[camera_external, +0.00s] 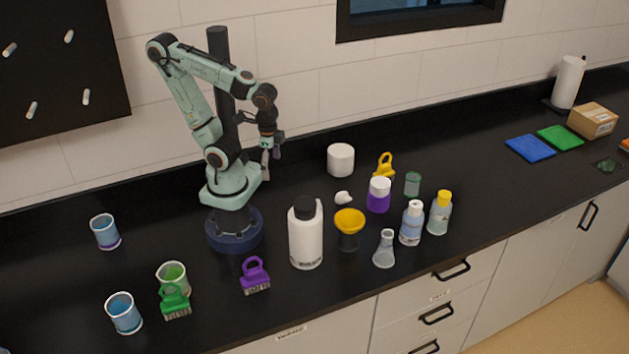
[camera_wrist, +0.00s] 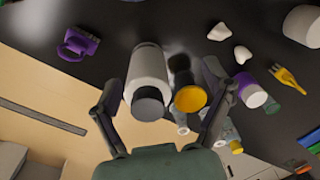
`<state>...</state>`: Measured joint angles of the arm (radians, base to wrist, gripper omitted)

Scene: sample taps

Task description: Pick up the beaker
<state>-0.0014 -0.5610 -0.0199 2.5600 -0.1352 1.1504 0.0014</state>
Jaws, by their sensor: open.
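Several cup-like beakers stand on the black bench in the external view. A blue one (camera_external: 105,233) is left of my base, another blue one (camera_external: 124,314) is at the front left, and a green one (camera_external: 172,274) is beside it. A small greenish glass vessel (camera_external: 412,184) stands at the right; I cannot tell if it is a beaker. My gripper (camera_external: 270,152) is raised above the bench, open and empty, apart from all of them. In the wrist view my gripper (camera_wrist: 164,78) has its fingers spread, with a white bottle and yellow funnel below between them.
A white bottle (camera_external: 305,237), yellow funnel (camera_external: 349,220), flask (camera_external: 385,250), purple-and-white container (camera_external: 379,195) and two small bottles (camera_external: 411,224) crowd the middle. Green (camera_external: 176,301), purple (camera_external: 255,276) and yellow (camera_external: 384,165) brushes lie around.

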